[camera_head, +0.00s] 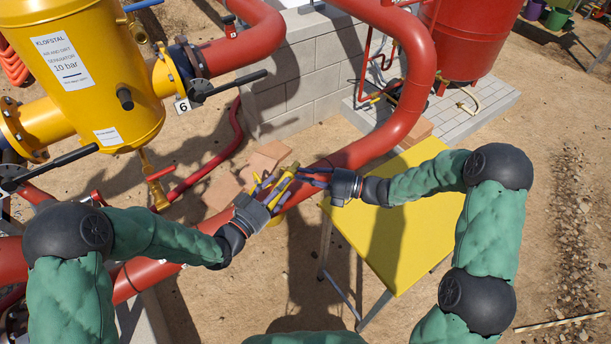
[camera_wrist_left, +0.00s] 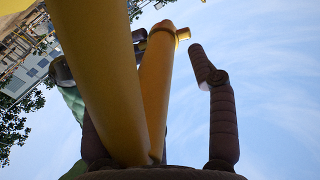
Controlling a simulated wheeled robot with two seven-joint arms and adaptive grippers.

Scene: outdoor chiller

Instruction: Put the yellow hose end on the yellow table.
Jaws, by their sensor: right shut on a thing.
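The yellow hose end (camera_head: 284,184) is a yellow tube in front of the large red pipe, left of the yellow table. The yellow table (camera_head: 405,250) has a bare top, partly in shadow. My left gripper (camera_head: 270,190) is at the yellow piece with its fingers spread around it. In the left wrist view, yellow tubes (camera_wrist_left: 155,85) run between its dark fingers, and the right finger stands apart from them. My right gripper (camera_head: 308,177) is shut on the yellow hose end from the right. The fingers partly hide the hose end.
A thick red pipe (camera_head: 365,145) runs behind the grippers. A yellow separator tank (camera_head: 85,70) with valves stands at the left. A red vessel (camera_head: 470,40) stands on a paved plinth behind the table. Terracotta slabs (camera_head: 225,190) lie on the sand. The table top is clear.

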